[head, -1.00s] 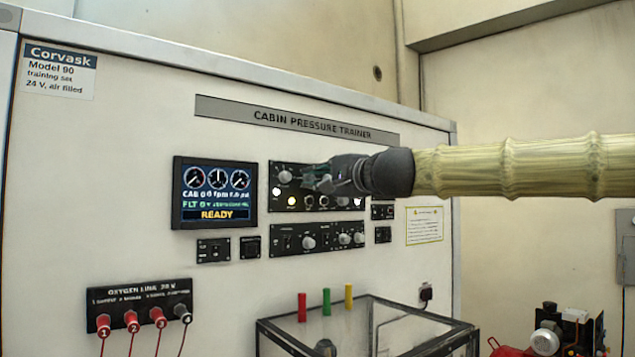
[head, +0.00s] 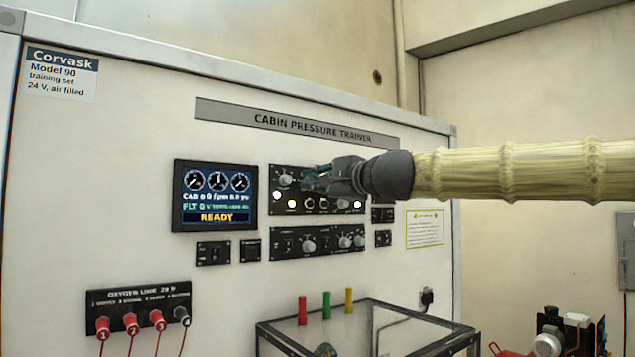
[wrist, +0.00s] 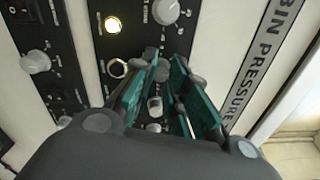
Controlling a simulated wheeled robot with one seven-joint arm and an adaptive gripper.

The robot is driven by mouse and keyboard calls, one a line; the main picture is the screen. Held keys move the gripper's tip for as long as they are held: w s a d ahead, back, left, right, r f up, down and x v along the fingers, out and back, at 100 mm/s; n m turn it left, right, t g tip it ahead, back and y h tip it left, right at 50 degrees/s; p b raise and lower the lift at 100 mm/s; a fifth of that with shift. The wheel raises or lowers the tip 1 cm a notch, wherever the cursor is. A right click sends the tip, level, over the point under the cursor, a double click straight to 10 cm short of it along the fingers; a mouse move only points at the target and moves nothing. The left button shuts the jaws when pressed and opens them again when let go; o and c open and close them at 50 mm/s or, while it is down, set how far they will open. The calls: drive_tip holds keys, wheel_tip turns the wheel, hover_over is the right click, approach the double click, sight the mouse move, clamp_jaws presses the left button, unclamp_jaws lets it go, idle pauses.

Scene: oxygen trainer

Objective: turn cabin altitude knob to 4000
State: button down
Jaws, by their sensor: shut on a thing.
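The upper black panel (head: 276,209) is under the Cabin Pressure Trainer nameplate. My gripper (head: 314,184) reaches it from the right and its fingertips are at the panel's upper row. In the wrist view the teal finger pads of my gripper (wrist: 168,72) are drawn in close to each other, shut on a knob that the fingers mostly hide. I cannot read its label or setting, so I cannot confirm it is the cabin altitude knob. A grey knob (head: 285,180) at the panel's upper left is free; it also shows at the top of the wrist view (wrist: 166,10).
A lit display (head: 215,194) reading READY is left of the panel. A lower panel (head: 283,243) with several knobs sits below. An oxygen link block (head: 138,300) with cables is at lower left. A clear case (head: 365,310) stands below the panels.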

drive_tip(key=c, duration=1.4)
unclamp_jaws()
drive_tip(key=shift+w+d, duration=0.1)
drive_tip(key=shift+o, duration=0.2)
drive_tip(key=v, duration=1.2)
drive_tip(key=shift+f, duration=0.15)
